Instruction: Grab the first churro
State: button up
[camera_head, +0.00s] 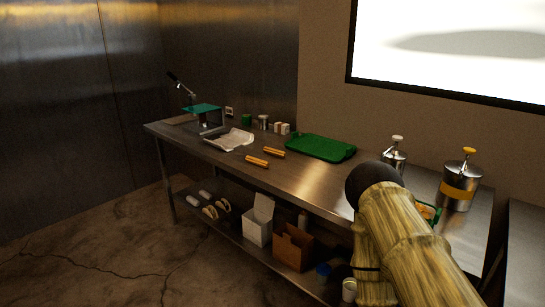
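Two short orange-brown churro-like pieces lie on the steel table (315,183). The nearer one (257,162) is close to the table's front edge. The farther one (274,152) lies just behind it and to the right, and the two are apart. Which one counts as the first churro cannot be told. My arm, in a tan sleeve with a dark rounded joint, rises at the lower right, well to the right of both pieces. My gripper is not visible.
A green tray (320,147) and crumpled paper (231,139) flank the pieces. A teal-topped press (202,108) stands at the far left. Two pump canisters (394,158) (460,181) stand at the right. White (258,222) and brown boxes (293,247) sit below. The table's middle is clear.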

aim_at(254, 160)
jog(key=u, duration=2.55)
jog(key=k, duration=1.5)
jog(key=z, duration=1.7)
jog(key=i, duration=1.65)
jog(key=z, duration=0.05)
